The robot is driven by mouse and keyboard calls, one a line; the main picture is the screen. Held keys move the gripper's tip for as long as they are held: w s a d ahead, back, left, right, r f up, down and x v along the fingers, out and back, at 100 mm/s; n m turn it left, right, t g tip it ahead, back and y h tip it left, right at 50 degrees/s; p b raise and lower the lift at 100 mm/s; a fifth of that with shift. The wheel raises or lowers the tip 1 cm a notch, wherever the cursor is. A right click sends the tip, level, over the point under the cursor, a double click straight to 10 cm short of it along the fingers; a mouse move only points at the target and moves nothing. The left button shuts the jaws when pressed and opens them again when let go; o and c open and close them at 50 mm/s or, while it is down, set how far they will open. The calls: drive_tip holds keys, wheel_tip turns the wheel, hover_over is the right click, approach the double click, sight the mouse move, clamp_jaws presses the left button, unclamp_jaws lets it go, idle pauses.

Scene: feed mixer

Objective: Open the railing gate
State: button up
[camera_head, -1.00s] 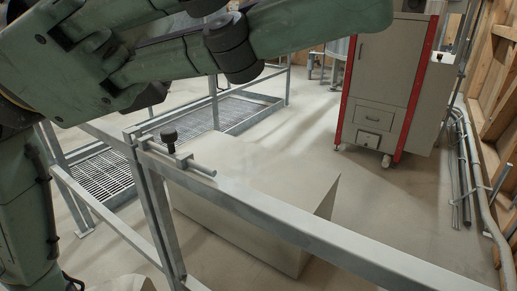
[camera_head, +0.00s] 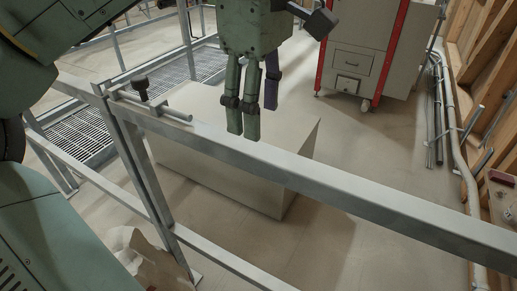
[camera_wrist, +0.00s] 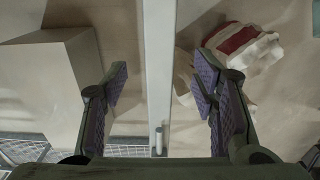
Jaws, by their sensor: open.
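The railing gate is a grey metal frame whose top rail (camera_head: 320,184) runs from the post at left toward the lower right in the head view. A sliding bolt with a black knob (camera_head: 140,84) sits on the rail near the post (camera_head: 135,160). My gripper (camera_head: 243,132) points down over the rail, to the right of the bolt. In the wrist view my gripper (camera_wrist: 160,90) is open, with one purple-padded finger on each side of the rail (camera_wrist: 158,60). The bolt's end (camera_wrist: 158,140) shows low between the fingers.
A pale box-shaped block (camera_head: 225,165) stands behind the rail. A grey cabinet with red edges (camera_head: 368,50) stands farther back. Pipes (camera_head: 450,130) run along the wooden wall at right. A metal floor grate (camera_head: 85,130) is at left. A paper sack (camera_wrist: 240,50) shows in the wrist view.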

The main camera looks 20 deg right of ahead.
sight(258, 149)
wheel_tip(258, 149, down, 8)
drive_tip(key=shift+f, duration=0.1)
idle(0.4)
clamp_jaws()
idle(0.5)
